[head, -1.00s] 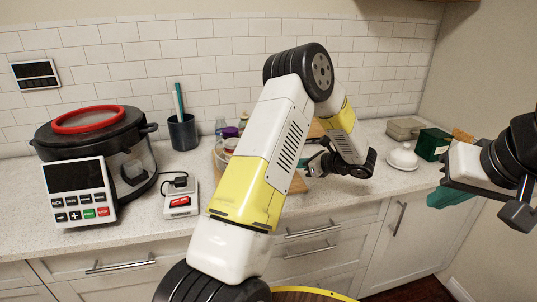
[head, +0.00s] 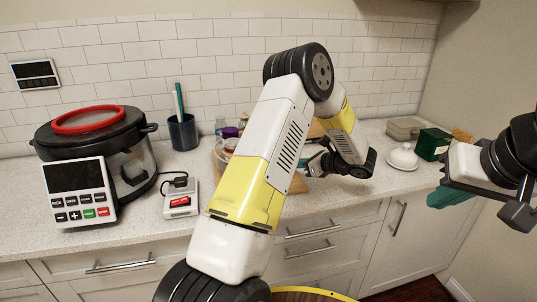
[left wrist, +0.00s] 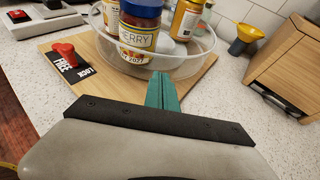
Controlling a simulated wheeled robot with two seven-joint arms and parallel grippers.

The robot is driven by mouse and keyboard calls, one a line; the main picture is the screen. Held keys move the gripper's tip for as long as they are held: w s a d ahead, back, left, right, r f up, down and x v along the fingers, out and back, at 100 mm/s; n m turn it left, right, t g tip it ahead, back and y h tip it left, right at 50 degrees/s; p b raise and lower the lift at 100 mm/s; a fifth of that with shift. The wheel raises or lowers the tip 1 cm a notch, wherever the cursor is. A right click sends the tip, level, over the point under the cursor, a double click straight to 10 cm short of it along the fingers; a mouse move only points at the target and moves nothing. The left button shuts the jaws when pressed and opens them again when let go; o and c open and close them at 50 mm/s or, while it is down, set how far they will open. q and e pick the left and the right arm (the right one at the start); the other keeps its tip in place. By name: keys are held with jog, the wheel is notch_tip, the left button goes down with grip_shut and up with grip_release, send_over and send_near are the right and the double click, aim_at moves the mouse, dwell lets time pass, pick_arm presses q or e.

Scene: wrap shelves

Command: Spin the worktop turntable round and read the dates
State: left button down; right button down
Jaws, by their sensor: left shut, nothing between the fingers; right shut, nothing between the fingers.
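The turntable (left wrist: 185,66) is a clear round tray with a raised rim on a wooden board (left wrist: 90,53). It carries several jars; the nearest (left wrist: 138,35) has a blue band, a label reading "ERRY" and a date strip ending in 2027. A red knob (left wrist: 65,52) sits on a black plate marked FREE and LOCK, nearer FREE. My left gripper (left wrist: 161,78) is shut and empty, its teal fingertips at the near rim; I cannot tell whether they touch. In the head view my left arm hides most of the turntable. My right gripper (head: 445,198) is shut and empty, off the counter's front at right.
A cooker with a red-ringed lid (head: 95,150) stands at left, with a small white device (head: 180,198) and a dark cup (head: 183,132) beside it. A white lidded dish (head: 403,157) and green box (head: 432,144) stand right. A wooden box (left wrist: 290,60) and yellow funnel (left wrist: 245,36) are near the turntable.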

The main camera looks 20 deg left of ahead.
pick_arm(q)
jog(key=shift+w+a, duration=0.15)
jog(key=shift+a, duration=0.6)
dwell(0.4)
jog(key=shift+s+a, duration=0.15)
jog(key=shift+s, duration=0.95)
jog(key=shift+s+a, duration=0.6)
jog(key=shift+s, duration=0.25)
jog(key=shift+d, duration=0.15)
jog(key=shift+s+d, duration=0.45)
jog(key=shift+d, duration=0.25)
jog(key=shift+s+d, duration=0.45)
jog(key=shift+d, duration=0.2)
